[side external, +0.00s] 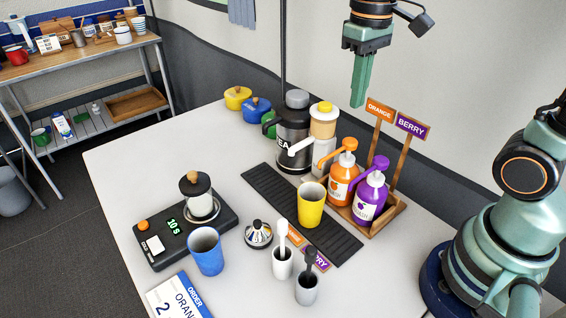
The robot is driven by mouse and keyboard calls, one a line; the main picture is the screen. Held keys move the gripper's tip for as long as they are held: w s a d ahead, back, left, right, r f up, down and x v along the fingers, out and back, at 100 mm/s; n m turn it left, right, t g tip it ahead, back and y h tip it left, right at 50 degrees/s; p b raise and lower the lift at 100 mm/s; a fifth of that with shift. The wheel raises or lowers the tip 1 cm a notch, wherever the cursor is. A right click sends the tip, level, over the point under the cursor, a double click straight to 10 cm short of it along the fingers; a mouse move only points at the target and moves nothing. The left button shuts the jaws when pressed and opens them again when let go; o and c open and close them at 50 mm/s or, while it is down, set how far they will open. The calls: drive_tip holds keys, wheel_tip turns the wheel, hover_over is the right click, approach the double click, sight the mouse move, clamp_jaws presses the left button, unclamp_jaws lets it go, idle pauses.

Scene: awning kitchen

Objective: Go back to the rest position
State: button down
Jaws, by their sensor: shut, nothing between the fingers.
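My gripper (359,92) hangs at the top of the side external view, high above the back of the white table (150,152). Its green fingers point down and are shut with nothing between them. It is left of the orange and berry signs and well clear of everything on the table. Part of my arm stands at the right edge; the link between it and the gripper is out of the picture.
Below stand the orange pump bottle (342,176), the purple pump bottle (369,196), the tea dispenser (293,135) and a yellow cup (311,205) on a black mat (262,187). A blue cup (206,251) stands near a black scale (160,235). Air around the gripper is free.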

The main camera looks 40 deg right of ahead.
drive_tip(key=shift+s+d+f+t, duration=0.15)
drive_tip(key=shift+s+t, duration=0.35)
drive_tip(key=shift+t, duration=0.45)
drive_tip(key=shift+s+d+r+t, duration=0.1)
drive_tip(key=shift+s+d+t, duration=0.1)
drive_tip(key=shift+s+t, duration=0.5)
drive_tip(key=shift+s+d+f+t, duration=0.15)
drive_tip(key=shift+s+t, duration=0.15)
drive_tip(key=shift+t, duration=0.85)
